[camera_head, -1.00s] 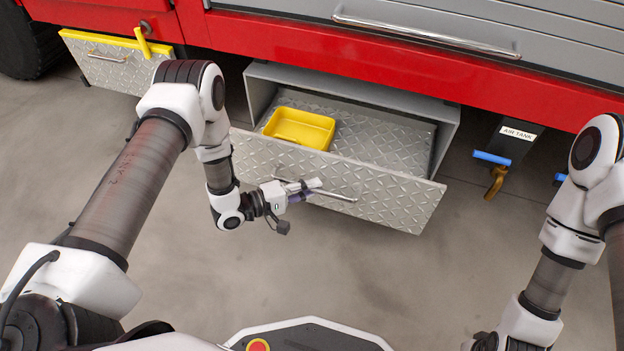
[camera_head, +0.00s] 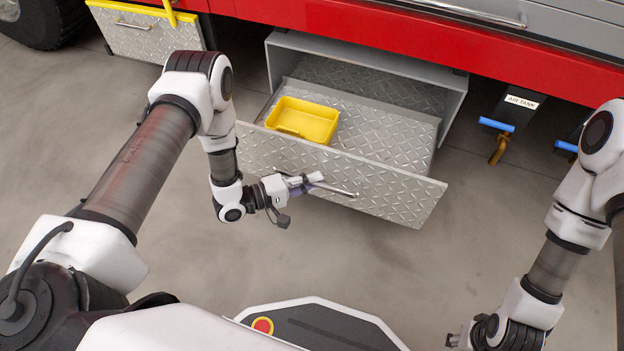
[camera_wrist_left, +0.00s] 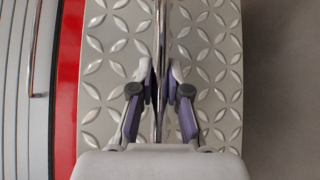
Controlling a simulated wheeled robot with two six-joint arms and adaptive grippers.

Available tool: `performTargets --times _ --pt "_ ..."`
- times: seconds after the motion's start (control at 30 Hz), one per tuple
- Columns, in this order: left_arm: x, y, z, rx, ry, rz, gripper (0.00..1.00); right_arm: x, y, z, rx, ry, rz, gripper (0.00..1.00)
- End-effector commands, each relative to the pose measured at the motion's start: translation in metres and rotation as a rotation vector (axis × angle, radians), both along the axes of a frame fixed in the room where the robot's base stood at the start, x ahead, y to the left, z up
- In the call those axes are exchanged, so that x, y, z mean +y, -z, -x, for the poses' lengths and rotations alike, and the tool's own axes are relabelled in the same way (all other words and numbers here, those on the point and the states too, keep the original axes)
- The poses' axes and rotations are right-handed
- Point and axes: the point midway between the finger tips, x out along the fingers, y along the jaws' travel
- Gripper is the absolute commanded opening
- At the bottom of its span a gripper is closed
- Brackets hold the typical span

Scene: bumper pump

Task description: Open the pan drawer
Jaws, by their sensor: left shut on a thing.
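The pan drawer (camera_head: 395,195) has a diamond-plate front and stands pulled out of its grey housing (camera_head: 455,105) below the red truck body. A yellow pan (camera_head: 310,118) lies inside it at the left. The drawer's chrome bar handle (camera_head: 340,190) runs along the front. My left gripper (camera_head: 307,183) is shut on the handle; in the left wrist view its fingers (camera_wrist_left: 160,90) close on either side of the bar (camera_wrist_left: 160,30). My right gripper (camera_head: 455,340) is low at the right, away from the drawer, and its fingers are too small to tell.
A yellow-rimmed diamond-plate box (camera_head: 150,40) is at the upper left. Valves with blue handles (camera_head: 496,125) hang right of the drawer, under an AIR TANK label (camera_head: 522,101). The concrete floor in front of the drawer (camera_head: 350,260) is clear.

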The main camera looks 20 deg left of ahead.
Motion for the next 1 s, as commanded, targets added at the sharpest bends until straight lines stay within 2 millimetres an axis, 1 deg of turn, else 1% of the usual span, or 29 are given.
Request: performTargets --times 0.07,0.1,0.13,0.17,0.43,0.57,0.67,0.9,1.0 --pt "0.000 0.000 0.000 0.001 0.001 -0.001 0.00 0.000 0.000 0.000 0.000 0.000 0.000 0.40" --pt "0.000 0.000 0.000 0.001 0.001 -0.001 0.29 0.000 0.000 0.000 0.000 0.000 0.000 0.40" --pt "0.000 0.000 0.000 0.001 0.001 -0.001 0.40 0.000 0.000 0.000 0.000 0.000 0.000 0.40" --pt "0.000 0.001 0.000 0.001 0.000 -0.001 0.41 0.000 0.000 0.000 0.000 0.000 0.000 0.40" --pt "0.000 0.000 0.000 0.001 -0.001 -0.001 0.41 0.000 0.000 0.000 0.000 0.000 0.000 0.40" --pt "0.009 -0.001 0.006 0.001 -0.004 -0.001 0.41 0.000 0.000 0.000 0.000 0.000 0.000 0.40" --pt "0.023 -0.004 0.019 0.002 -0.006 -0.001 0.41 0.000 0.000 0.000 0.000 0.000 0.000 0.40" --pt "0.068 -0.012 0.060 0.002 -0.008 0.000 0.41 0.000 0.000 0.000 0.000 0.000 0.000 0.40" --pt "0.081 -0.014 0.072 0.001 -0.006 0.000 0.41 0.000 0.000 0.000 0.000 0.000 0.000 0.40"
